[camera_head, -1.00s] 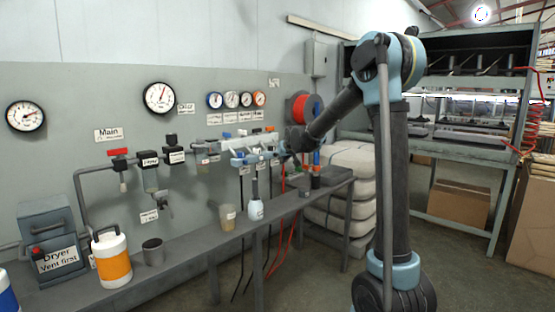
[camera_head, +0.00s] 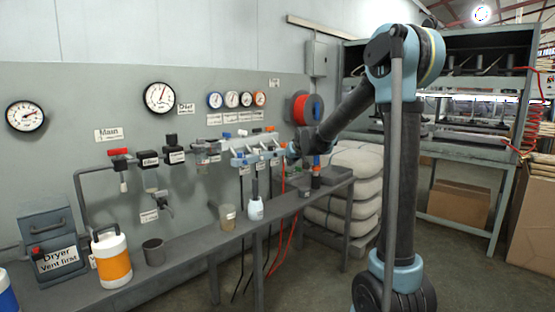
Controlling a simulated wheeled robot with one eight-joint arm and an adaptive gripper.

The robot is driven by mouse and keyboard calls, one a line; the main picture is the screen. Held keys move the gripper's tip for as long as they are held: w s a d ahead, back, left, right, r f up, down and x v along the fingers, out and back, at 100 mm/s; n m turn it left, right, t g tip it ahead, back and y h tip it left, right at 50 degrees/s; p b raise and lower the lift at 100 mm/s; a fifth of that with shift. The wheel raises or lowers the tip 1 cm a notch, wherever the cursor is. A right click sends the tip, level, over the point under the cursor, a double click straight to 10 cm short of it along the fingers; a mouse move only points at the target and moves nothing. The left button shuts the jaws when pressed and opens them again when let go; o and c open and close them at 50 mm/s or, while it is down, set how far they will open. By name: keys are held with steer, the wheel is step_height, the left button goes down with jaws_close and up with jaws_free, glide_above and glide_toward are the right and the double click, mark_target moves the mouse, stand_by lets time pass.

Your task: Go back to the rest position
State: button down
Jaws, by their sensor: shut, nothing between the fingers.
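My one arm stands at the right of the head view, with its upper joint high and its forearm sloping down to the left. My gripper (camera_head: 293,152) is at the far end of the forearm, beside the right end of the white valve manifold (camera_head: 250,155). It is small and partly hidden by my wrist, and the fingers are hard to make out. It is shut, with nothing seen in it. I cannot tell whether it touches the manifold, but the wrist looks a little to the right of it.
A red hose reel (camera_head: 313,108) hangs behind my wrist. White sacks (camera_head: 352,190) are stacked behind my arm.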

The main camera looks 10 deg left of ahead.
steer(key=s+d+f+m+g+h, duration=0.1)
steer(key=s+d+f+g, duration=0.1)
steer(key=s+d, duration=0.85)
steer(key=s+d+f+m+g+h, duration=0.1)
steer(key=s+d+f+h, duration=0.1)
steer(key=s+d, duration=0.8)
steer(key=s+d+f+g, duration=0.1)
steer(key=s+f, duration=0.3)
steer(key=s, duration=0.6)
steer(key=s+d+f+m+g, duration=0.1)
steer(key=s+f, duration=0.4)
steer(key=s, duration=0.5)
steer(key=s+d+f+m+g, duration=0.1)
steer(key=s+d+f, duration=0.3)
steer(key=s, duration=0.6)
steer(key=shift+f+g+h, duration=0.15)
steer(key=shift+g+h, duration=0.25)
steer(key=shift+g, duration=0.5)
steer(key=shift+w+f, duration=0.2)
steer(key=shift+w, duration=0.2)
